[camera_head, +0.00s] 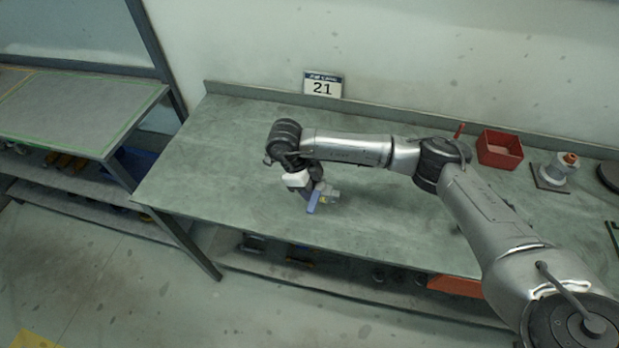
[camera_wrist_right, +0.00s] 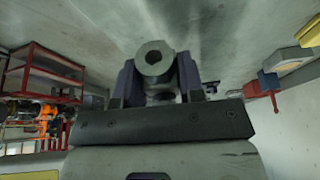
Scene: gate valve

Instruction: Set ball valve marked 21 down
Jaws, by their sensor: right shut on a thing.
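The number plate 21 (camera_head: 322,87) stands at the back edge of the green-grey worktable (camera_head: 225,160). My right gripper (camera_head: 318,196) is over the front middle of this table, shut on a grey metal ball valve (camera_head: 332,194). In the right wrist view the valve's round open end (camera_wrist_right: 153,57) sits between the two dark fingers of the gripper (camera_wrist_right: 157,72). A blue part shows at the gripper in the head view; I cannot tell whether it is finger or handle. Whether the valve touches the tabletop is unclear. My left gripper is out of view.
A red bin (camera_head: 499,150) stands at the back right, beside a grey fitting with an orange top (camera_head: 560,168). Another bench (camera_head: 70,105) stands at the left. The tabletop left of the gripper and below the number plate is clear.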

